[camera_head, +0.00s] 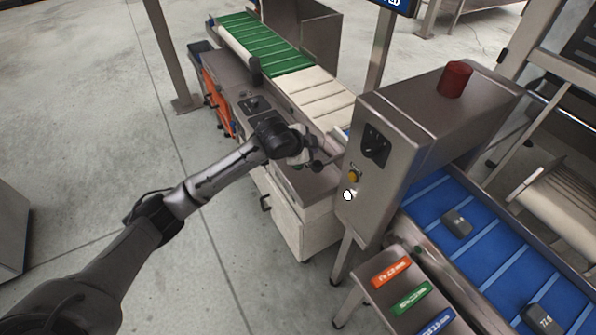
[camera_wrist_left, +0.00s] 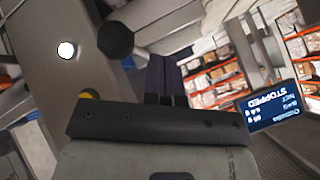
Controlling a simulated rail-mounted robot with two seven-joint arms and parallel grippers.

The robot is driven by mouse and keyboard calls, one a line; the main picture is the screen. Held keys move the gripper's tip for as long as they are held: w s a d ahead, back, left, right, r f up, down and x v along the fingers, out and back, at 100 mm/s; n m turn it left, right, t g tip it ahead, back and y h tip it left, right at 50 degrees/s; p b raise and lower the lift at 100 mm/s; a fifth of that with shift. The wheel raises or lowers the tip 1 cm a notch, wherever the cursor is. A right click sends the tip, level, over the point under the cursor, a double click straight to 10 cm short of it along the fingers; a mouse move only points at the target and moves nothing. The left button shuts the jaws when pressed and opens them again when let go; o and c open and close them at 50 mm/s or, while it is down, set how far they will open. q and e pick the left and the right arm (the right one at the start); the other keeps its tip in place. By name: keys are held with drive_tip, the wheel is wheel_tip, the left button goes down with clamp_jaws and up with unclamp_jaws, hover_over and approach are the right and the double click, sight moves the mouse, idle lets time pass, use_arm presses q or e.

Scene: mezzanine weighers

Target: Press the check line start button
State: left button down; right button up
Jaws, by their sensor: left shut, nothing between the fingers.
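A steel control cabinet (camera_head: 404,165) stands on the conveyor line. Its left face carries a dark switch plate (camera_head: 375,145), a yellow button (camera_head: 354,176) and a round white button (camera_head: 348,196) below it. No readable label shows which one is the start button. My left gripper (camera_head: 318,162) is shut and empty, to the left of the buttons; contact with the cabinet cannot be made out. In the left wrist view the shut fingers (camera_wrist_left: 166,75) point forward, with the white button (camera_wrist_left: 66,50) at upper left and the yellow button (camera_wrist_left: 88,94) partly hidden.
A dark round knob (camera_wrist_left: 115,40) is close to the fingers in the wrist view. A screen (camera_wrist_left: 274,106) reads "STOPPED". A red cylinder (camera_head: 455,79) tops the cabinet. A blue belt (camera_head: 485,243) carries dark blocks.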

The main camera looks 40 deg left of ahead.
use_arm(q)
drive_tip(key=w+a+f+m+h, duration=0.1)
drive_tip(key=w+a+f, duration=0.1)
drive_tip(key=a, duration=0.5)
drive_tip(key=shift+w+f+m+b, duration=0.15)
drive_tip(key=shift+w+m+b, duration=0.15)
drive_tip(key=shift+w, duration=0.55)
drive_tip(key=shift+f, duration=0.1)
wheel_tip(320, 180, down, 6)
drive_tip(key=b, duration=0.9)
drive_tip(key=shift+f, duration=1.25)
